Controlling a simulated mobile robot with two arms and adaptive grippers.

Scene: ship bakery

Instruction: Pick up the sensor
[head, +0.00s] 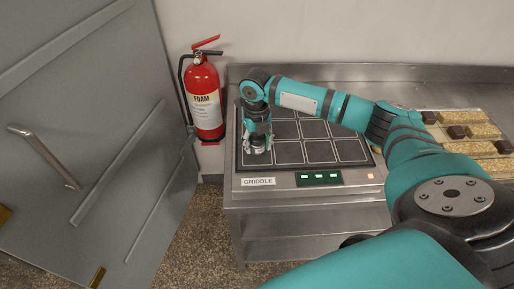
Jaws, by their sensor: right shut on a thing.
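My right gripper (257,149) points down at the left front of the griddle (290,152), close above its dark top. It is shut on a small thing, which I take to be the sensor. The fingers hide most of it, and its shape and colour are too small to make out. I cannot tell whether it touches the griddle top. My left gripper is not in view.
A red foam extinguisher (204,98) hangs on the wall left of the griddle. A grey metal door (95,130) fills the left side. Trays with baked goods (465,128) stand at the right, behind my arm. The griddle's middle squares are clear.

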